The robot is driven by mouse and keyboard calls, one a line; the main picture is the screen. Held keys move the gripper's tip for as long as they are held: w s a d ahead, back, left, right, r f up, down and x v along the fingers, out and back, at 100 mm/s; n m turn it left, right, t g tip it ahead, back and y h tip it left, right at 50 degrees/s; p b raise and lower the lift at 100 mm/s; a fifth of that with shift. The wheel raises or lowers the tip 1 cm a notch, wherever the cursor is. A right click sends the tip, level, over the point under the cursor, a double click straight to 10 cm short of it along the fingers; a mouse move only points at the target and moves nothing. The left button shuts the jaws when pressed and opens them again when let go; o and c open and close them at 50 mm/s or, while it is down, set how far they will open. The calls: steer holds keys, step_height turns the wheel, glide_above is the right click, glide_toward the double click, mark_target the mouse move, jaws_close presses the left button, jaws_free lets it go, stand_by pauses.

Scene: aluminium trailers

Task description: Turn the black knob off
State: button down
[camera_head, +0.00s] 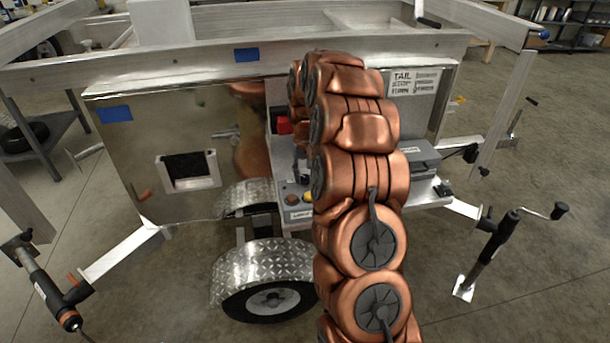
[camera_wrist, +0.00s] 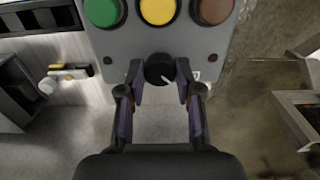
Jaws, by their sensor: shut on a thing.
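The black knob (camera_wrist: 158,68) shows at the top middle of the wrist view, on a grey control panel (camera_wrist: 208,68). Its white pointer mark slants toward the lower right. My gripper (camera_wrist: 161,78) is shut on the knob, one finger at its left side and one at its right. In the head view my copper arm covers much of the panel (camera_head: 293,215), and the knob cannot be made out there.
Green (camera_wrist: 103,10), yellow (camera_wrist: 158,10) and brown (camera_wrist: 212,9) round buttons sit just beyond the knob. The panel stands on an aluminium trailer (camera_head: 185,110). A grey box (camera_head: 408,160) stands right of my arm. Open floor lies around the trailer.

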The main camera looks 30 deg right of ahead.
mark_target(305, 177)
stand_by(0.3)
steer(key=c, duration=0.8)
jaws_free()
steer(key=shift+o, duration=0.2)
step_height(305, 177, up, 12)
